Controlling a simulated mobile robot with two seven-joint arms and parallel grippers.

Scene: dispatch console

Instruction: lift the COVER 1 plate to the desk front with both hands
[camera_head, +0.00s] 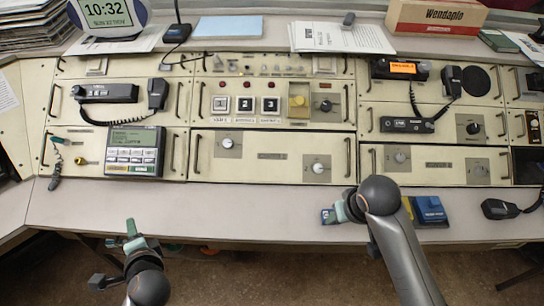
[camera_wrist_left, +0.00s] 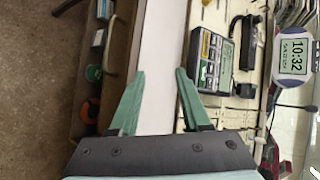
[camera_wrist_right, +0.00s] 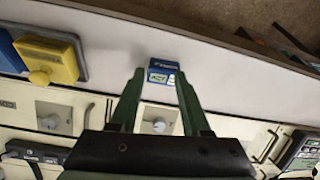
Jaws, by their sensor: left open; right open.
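A wide cream plate (camera_head: 245,172) with a handle at each end and two knobs sits in the lower middle of the console. Its label is too small to read; I take it as the COVER 1 plate. It also shows in the right wrist view (camera_wrist_right: 190,124), partly hidden by my right gripper. My left gripper (camera_head: 133,236) is open and empty, low at the left in front of the desk edge. My right gripper (camera_head: 340,212) is open over the desk front, below the plate's right end. A small blue box (camera_wrist_right: 162,74) shows between its fingertips, not gripped.
A similar plate (camera_head: 425,175) is to the right. A blue block (camera_head: 429,209) stands on the desk right of my right gripper, with something yellow beside it. A keypad terminal (camera_head: 134,150) is left of the plate. The desk front (camera_head: 240,205) is clear left of the small box.

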